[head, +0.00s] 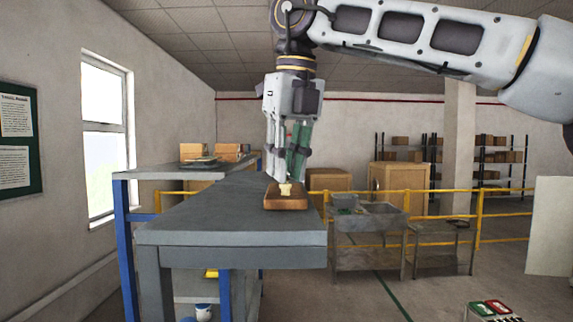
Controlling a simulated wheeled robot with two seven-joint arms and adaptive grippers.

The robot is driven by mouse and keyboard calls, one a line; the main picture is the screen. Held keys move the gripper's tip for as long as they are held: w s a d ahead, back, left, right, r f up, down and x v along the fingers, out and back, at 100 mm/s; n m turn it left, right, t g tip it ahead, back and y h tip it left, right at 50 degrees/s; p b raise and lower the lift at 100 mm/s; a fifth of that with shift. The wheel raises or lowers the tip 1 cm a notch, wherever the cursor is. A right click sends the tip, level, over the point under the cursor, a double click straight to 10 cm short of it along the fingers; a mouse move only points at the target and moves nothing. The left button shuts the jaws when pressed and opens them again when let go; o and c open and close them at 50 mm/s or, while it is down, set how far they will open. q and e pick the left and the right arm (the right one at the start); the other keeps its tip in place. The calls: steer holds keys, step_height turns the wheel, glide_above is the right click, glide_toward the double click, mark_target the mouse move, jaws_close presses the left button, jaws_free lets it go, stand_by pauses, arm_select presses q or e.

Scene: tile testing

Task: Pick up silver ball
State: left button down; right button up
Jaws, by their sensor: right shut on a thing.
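My right gripper (284,180) points straight down over the grey table and is shut on a small pale, cream-coloured thing (285,189). That thing is at the top of a brown wooden block (286,203), which rests on the table (215,220). It is too small to tell whether the pale thing is the silver ball, and I see no clearly silver ball elsewhere. My left gripper is not in view.
A side shelf (150,174) at the left holds cardboard boxes (228,152). A grey cart (368,222) stands to the right, before a yellow railing (480,205) and a large crate (398,180). The table's front half is clear.

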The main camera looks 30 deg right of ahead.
steer(key=shift+r+p, duration=0.3)
steer(key=shift+r, duration=0.35)
steer(key=shift+r, duration=0.15)
steer(key=shift+r, duration=0.5)
steer(key=shift+r, duration=0.2)
steer(key=shift+r, duration=0.15)
steer(key=shift+s+r, duration=0.2)
steer(key=shift+r, duration=0.7)
steer(key=shift+s+r, duration=0.25)
steer(key=shift+r, duration=0.65)
steer(key=shift+s+r, duration=0.2)
steer(key=shift+r, duration=0.7)
